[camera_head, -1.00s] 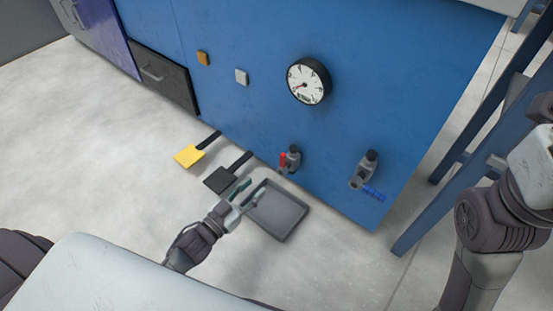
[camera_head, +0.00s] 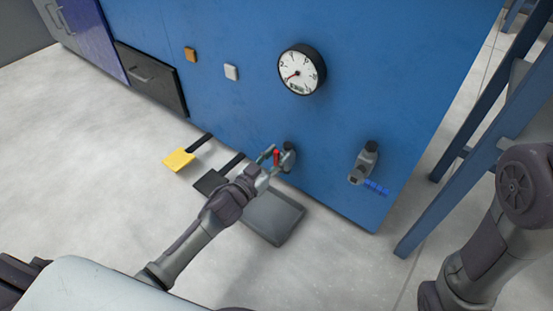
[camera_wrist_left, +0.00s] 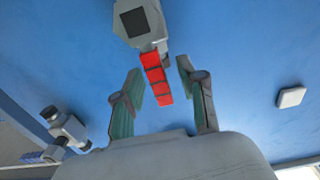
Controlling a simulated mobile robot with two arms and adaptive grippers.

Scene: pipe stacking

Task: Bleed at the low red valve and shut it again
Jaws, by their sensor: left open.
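The low red valve (camera_head: 287,158) sits on the blue panel, with a grey body and a red handle (camera_head: 276,157). In the left wrist view the red handle (camera_wrist_left: 157,78) hangs from the grey valve body (camera_wrist_left: 139,22) and lies between the two fingers. My left gripper (camera_head: 268,158) is open around the handle; the fingers stand apart from it on both sides in the left wrist view (camera_wrist_left: 158,88). My right gripper is out of view; only my right arm shows at the right edge.
A grey tray (camera_head: 277,222) lies on the floor below the valve. A blue-handled valve (camera_head: 366,165) is to the right, and a gauge (camera_head: 301,70) is above. Yellow (camera_head: 178,160) and black (camera_head: 208,182) pedals are at left. A blue frame (camera_head: 470,150) stands at right.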

